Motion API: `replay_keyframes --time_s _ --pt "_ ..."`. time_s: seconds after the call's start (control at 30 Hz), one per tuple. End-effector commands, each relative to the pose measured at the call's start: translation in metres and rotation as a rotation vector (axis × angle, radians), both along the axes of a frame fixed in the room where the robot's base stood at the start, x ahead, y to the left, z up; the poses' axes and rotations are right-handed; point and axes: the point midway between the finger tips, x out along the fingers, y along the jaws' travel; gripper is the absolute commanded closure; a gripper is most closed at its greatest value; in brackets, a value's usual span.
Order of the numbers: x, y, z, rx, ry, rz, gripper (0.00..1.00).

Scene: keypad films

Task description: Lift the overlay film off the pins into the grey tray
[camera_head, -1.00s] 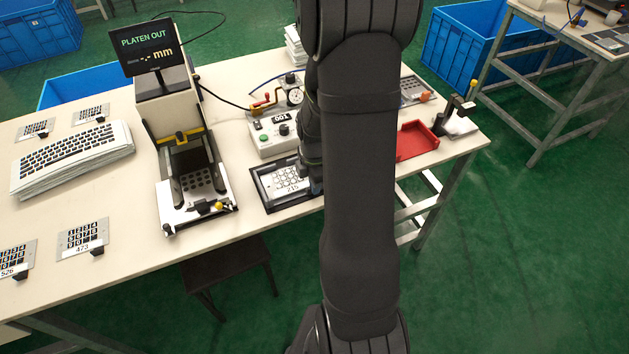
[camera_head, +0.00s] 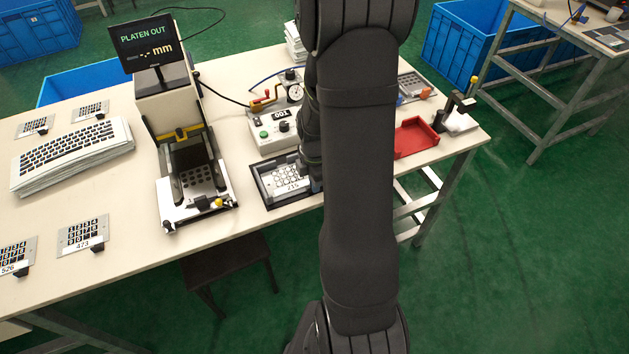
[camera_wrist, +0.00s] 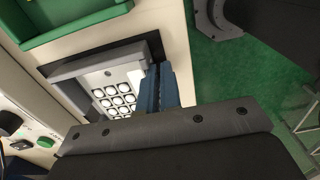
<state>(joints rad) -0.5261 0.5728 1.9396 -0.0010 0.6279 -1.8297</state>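The overlay film (camera_head: 285,178), pale with round key outlines and the number 215, lies in the dark-rimmed grey tray (camera_head: 265,193) right of the press. In the wrist view the film (camera_wrist: 117,92) lies inside the tray's grey wall (camera_wrist: 95,63). My gripper (camera_wrist: 161,68) has its two blue fingers close together at the film's edge, over the tray. Whether they pinch the film's edge or stand slightly apart is unclear. In the head view my arm hides the fingers and the tray's right end. The press platen (camera_head: 197,178) is out, with dark round spots and no pale film on it.
A control box (camera_head: 275,133) with a gauge stands just behind the tray. The press (camera_head: 172,110) is to its left, its screen reading PLATEN OUT. A red tray (camera_head: 416,139) is at right. Numbered keypads (camera_head: 82,234) and a keyboard stack (camera_head: 72,157) are at left.

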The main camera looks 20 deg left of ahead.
Motion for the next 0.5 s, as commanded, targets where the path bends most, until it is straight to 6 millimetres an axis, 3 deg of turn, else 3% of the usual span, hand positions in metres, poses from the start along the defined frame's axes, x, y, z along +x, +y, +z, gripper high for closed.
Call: replay_keyframes --time_s 0.03,0.17,0.5 --pt "0.0000 0.0000 0.0001 0.000 0.000 0.000 1.00" --pt "-0.0001 -0.0001 0.0001 0.000 0.000 0.000 0.73" --pt "0.0001 0.0001 0.0017 0.000 0.000 0.000 0.71"
